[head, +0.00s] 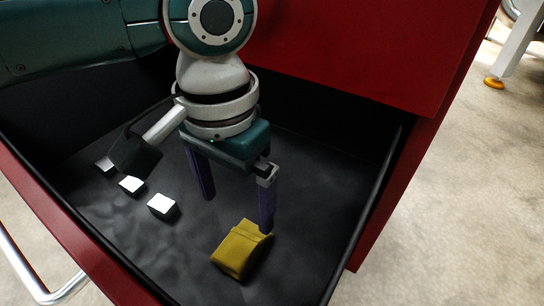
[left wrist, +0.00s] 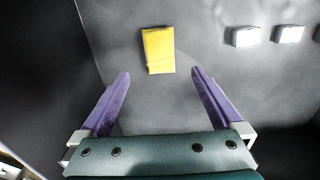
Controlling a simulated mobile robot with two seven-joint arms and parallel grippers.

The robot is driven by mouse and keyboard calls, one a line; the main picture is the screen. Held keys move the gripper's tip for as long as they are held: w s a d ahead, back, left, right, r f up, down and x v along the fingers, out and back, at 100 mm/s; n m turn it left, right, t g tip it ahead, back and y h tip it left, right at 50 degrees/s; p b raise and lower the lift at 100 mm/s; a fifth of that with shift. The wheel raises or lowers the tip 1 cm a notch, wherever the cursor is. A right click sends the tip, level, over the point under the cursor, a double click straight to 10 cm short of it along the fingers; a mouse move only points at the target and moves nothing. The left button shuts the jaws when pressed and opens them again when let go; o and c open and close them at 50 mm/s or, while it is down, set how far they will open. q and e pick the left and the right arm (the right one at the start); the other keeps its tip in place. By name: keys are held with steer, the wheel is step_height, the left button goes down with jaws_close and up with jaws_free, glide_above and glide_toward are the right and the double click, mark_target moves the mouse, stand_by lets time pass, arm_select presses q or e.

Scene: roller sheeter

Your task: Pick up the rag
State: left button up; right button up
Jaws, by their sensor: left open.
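The rag (head: 238,252) is a folded yellow cloth lying on the dark floor of an open drawer (head: 318,240). In the left wrist view the rag (left wrist: 158,50) lies beyond the fingertips, between their lines and a little left of centre. My left gripper (head: 238,212) is open, with its two purple fingers pointing down into the drawer. In the head view one fingertip is close to the rag's upper right edge and overlaps it slightly; whether they touch I cannot tell. In the left wrist view the gripper (left wrist: 159,82) is empty. My right gripper is not in view.
Several small white-topped blocks (head: 162,206) lie in a row at the drawer's left side. The drawer's red front (head: 70,235) with a metal handle (head: 62,290) and the red cabinet (head: 350,50) bound the space. Bare drawer floor lies right of the rag.

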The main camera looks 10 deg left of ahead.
arm_select(q)
steer(key=b, duration=0.3)
glide_above(239, 243)
steer(key=f, duration=0.4)
steer(key=shift+w+d+f, duration=0.1)
steer(key=shift+w+f, duration=0.1)
steer(key=shift+f, duration=0.2)
steer(key=f+b, duration=0.5)
steer(key=shift+s, duration=0.25)
steer(key=shift+r, duration=0.1)
steer(key=c, duration=1.4)
steer(key=shift+o, duration=0.2)
step_height(239, 243, up, 20)
steer(key=p, duration=1.3)
steer(key=shift+p, duration=0.3)
